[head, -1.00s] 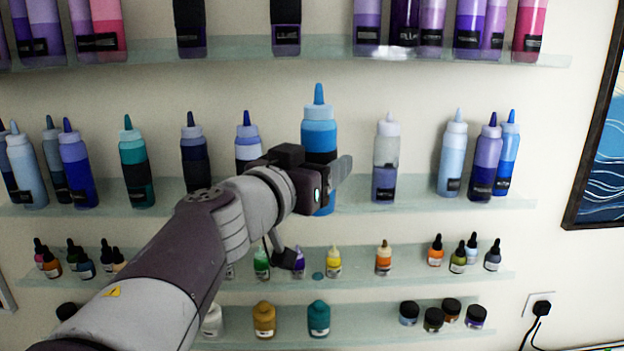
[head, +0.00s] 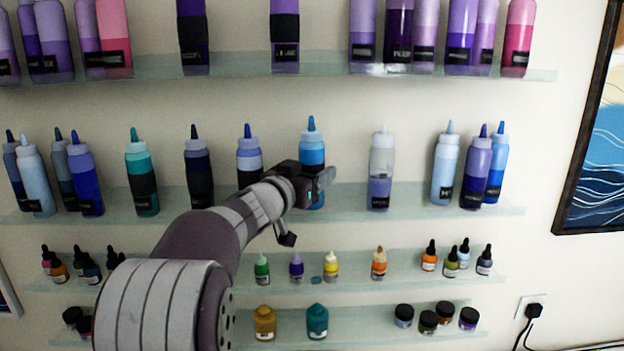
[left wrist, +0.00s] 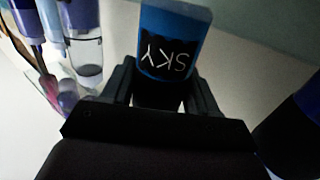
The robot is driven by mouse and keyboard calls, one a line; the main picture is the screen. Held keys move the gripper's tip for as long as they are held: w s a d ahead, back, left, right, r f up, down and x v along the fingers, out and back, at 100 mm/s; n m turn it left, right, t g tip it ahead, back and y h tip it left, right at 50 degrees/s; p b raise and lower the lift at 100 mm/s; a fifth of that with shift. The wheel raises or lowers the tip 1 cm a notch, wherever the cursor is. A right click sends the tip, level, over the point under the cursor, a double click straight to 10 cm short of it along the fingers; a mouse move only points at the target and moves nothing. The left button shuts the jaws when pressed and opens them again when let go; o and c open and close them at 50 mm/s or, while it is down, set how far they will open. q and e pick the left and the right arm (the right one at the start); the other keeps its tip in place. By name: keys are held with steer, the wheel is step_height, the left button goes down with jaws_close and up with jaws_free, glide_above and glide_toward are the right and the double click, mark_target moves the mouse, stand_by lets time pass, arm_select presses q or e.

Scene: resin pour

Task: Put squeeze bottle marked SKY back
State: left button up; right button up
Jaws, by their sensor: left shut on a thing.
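My right gripper is not in view.
The upper shelf (head: 230,67) holds purple and pink bottles. Lower shelves hold small dropper bottles (head: 296,266) and jars (head: 404,315). The middle shelf has gaps on both sides of the blue bottle. A framed picture (head: 598,150) hangs at right.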

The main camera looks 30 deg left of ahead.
arm_select(q)
steer(key=shift+w+a+f+p, duration=0.2)
steer(key=shift+w+f+p, duration=0.1)
steer(key=shift+f+p, duration=0.15)
steer(key=shift+w+a+f, duration=0.1)
steer(key=shift+w+f, duration=0.05)
steer(key=shift+f, duration=0.05)
steer(key=shift+s+d+f+b, duration=0.15)
steer(key=shift+s+d+b, duration=0.1)
steer(key=shift+s+b, duration=0.1)
steer(key=o, duration=1)
steer(key=shift+o, duration=0.2)
steer(key=shift+w+a+f, duration=0.1)
steer(key=shift+w+a, duration=0.05)
steer(key=shift+w, duration=0.05)
